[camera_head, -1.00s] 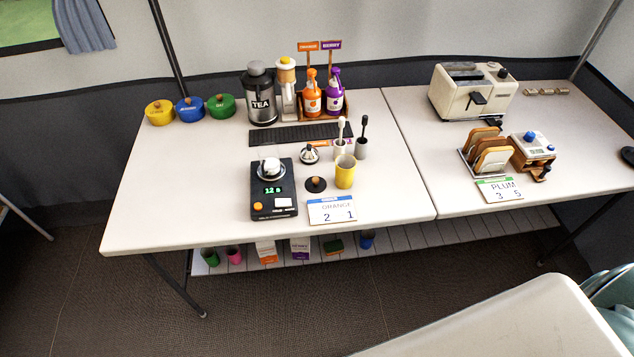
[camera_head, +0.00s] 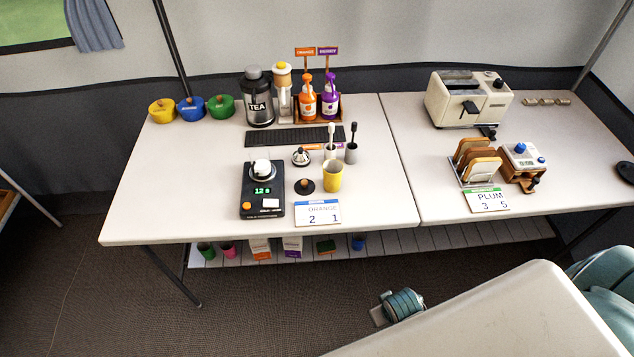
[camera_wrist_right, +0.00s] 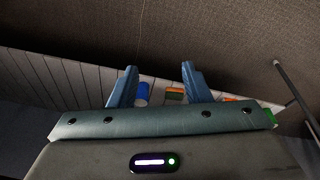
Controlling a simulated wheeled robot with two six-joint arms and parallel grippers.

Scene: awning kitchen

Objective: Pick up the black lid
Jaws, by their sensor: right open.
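The black lid (camera_head: 305,187) is a small round dark disc with a brown knob. A teal part of my arm shows low in the head view, in front of the table. My left gripper is not in view.
A small silver-and-black pot (camera_head: 300,157) stands behind the lid. Two brushes in holders (camera_head: 351,152) stand behind the yellow cup. The lower shelf (camera_head: 440,240) holds several small items, including a blue cup (camera_wrist_right: 142,92). The table's front left area is clear.

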